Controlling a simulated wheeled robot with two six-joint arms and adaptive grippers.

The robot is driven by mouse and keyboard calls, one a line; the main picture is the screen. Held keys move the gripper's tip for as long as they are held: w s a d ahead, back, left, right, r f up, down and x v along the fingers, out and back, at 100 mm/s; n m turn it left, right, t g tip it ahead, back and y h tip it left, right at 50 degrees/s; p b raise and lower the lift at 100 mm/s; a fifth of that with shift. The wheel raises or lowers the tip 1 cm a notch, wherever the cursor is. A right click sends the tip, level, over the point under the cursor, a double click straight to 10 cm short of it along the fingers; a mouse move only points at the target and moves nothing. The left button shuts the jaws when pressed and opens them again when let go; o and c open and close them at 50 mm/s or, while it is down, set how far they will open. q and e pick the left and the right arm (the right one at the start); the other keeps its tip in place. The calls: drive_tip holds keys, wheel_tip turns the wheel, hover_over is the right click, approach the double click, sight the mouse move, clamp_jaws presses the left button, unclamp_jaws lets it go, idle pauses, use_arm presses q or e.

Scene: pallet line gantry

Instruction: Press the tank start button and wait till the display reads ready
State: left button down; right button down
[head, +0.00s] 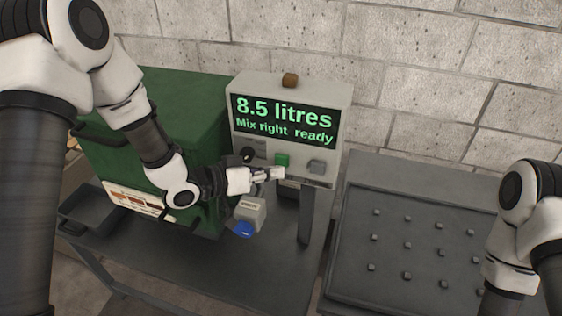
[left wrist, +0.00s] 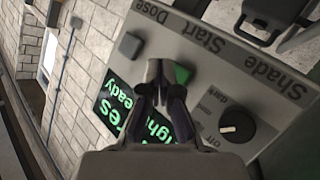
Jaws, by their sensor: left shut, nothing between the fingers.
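The grey control box (head: 343,95) carries a display (head: 284,121) reading "8.5 litres" and "Mix right ready" in green letters. The green button (head: 282,159) sits below the display. In the left wrist view the green button (left wrist: 182,74) is by the word "Start" and partly hidden by my fingers. My left gripper (head: 277,173) is shut and empty, its tips at the panel just below the green button; they also show in the left wrist view (left wrist: 160,70). I cannot tell whether they touch the button. My right gripper is out of view; part of my right arm shows at right.
A grey button (head: 317,166) by "Dose" is right of the green one. A black shade knob (left wrist: 238,126) is on the other side. A green tank (head: 150,140) stands left, a grey-and-blue item (head: 249,215) hangs below my gripper, and a studded grey table (head: 400,225) is right.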

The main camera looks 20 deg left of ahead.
use_arm(q)
drive_tip(key=shift+w, duration=0.1)
idle(0.3)
drive_tip(key=shift+w, duration=0.35)
drive_tip(key=shift+w+p, duration=0.3)
drive_tip(key=shift+w, duration=0.2)
idle(0.6)
idle(0.3)
drive_tip(key=shift+s, duration=0.95)
drive_tip(key=shift+s+a, duration=0.1)
drive_tip(key=shift+s, duration=2.35)
